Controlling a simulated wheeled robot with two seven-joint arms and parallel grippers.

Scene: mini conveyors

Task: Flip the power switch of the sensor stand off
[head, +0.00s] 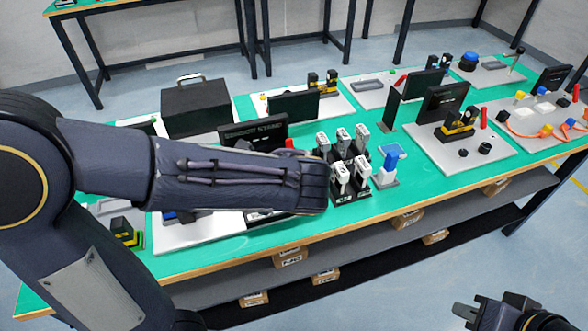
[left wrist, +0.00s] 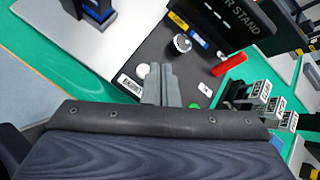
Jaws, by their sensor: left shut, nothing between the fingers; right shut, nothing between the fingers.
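The sensor stand's black sign panel (head: 255,133) rises behind my left forearm in the head view, and the arm hides most of the stand. In the left wrist view the sign (left wrist: 240,22) tops a dark panel (left wrist: 150,45) with a silver-black knob, a red part, a white button, a green button and a small label. I cannot tell which part is the power switch or how it is set. My left gripper (left wrist: 165,85) is shut and empty over the panel's lower part; contact is unclear. My right gripper (head: 468,313) is shut and empty, in front of the bench.
White-and-grey handheld devices stand in a black rack (head: 350,188) right of my left arm, with a blue-and-white device (head: 391,158) beside it. A black case (head: 196,107) and more stands line the green bench. Boxes (head: 290,256) lie on the shelf below.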

